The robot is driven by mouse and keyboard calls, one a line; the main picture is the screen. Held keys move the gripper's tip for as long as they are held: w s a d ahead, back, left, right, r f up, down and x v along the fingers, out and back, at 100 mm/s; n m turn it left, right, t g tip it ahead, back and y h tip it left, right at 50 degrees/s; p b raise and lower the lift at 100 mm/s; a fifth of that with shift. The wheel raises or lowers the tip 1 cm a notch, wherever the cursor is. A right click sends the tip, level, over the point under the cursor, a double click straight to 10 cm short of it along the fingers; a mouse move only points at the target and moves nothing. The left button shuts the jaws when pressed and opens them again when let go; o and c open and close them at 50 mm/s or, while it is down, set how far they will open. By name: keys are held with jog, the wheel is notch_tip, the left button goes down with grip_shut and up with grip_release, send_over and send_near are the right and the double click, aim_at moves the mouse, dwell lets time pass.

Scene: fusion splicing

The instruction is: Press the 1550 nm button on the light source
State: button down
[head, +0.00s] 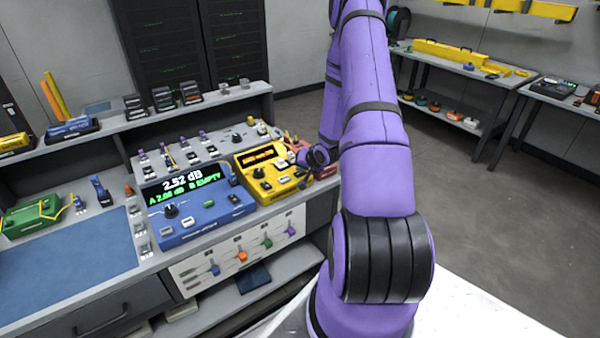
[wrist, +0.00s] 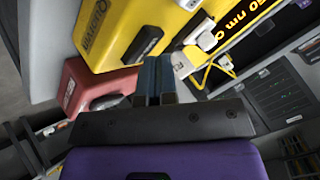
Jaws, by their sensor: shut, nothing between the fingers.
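The light source is a yellow box (head: 270,172) on the bench in the head view, with an orange-lit display and several knobs and buttons. In the wrist view its yellow body (wrist: 110,30) fills the upper part, with a display partly reading "50 nm" at the upper right. A white button (wrist: 207,40) and a black one (wrist: 143,42) show on it. I cannot tell which button is the 1550 nm one. My gripper (wrist: 154,68) is shut and empty, its fingertips near the yellow box's edge. Contact cannot be judged. In the head view the fingertips are hard to make out.
A blue meter (head: 195,210) reading 2.52 dB stands left of the light source. A red box (wrist: 85,88) sits beside the light source, close to my gripper. A yellow cable loop (wrist: 212,72) lies near the fingers. A shelf with small devices runs behind.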

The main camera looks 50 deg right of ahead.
jog(key=shift+r, duration=0.85)
jog(key=shift+r, duration=2.55)
